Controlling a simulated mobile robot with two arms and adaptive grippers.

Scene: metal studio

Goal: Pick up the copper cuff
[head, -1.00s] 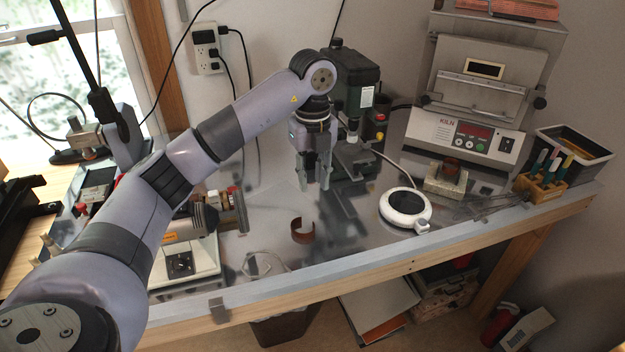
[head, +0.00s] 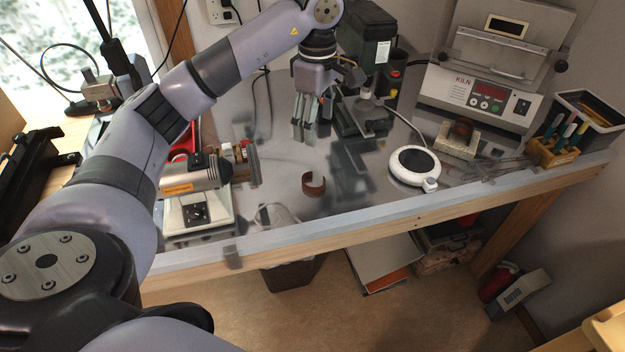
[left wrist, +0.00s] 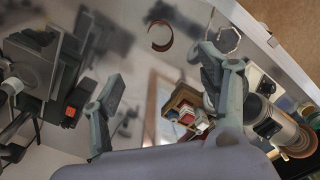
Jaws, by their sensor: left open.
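The copper cuff (head: 314,184) is a brown, C-shaped open band standing on the metal bench top near the front edge. In the left wrist view the cuff (left wrist: 161,36) shows near the top, beyond the fingertips and between their lines. My left gripper (head: 304,141) points down above the bench, behind the cuff in the head view and apart from it. In the left wrist view its two fingers (left wrist: 160,68) are spread with nothing between them. My right gripper is not in view.
A white round ring-shaped device (head: 414,167) stands right of the cuff. A motor-like machine (head: 197,175) stands left of it. A dark green machine (head: 366,50) is behind the gripper, and a kiln (head: 486,95) at the back right. Bench around the cuff is mostly clear.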

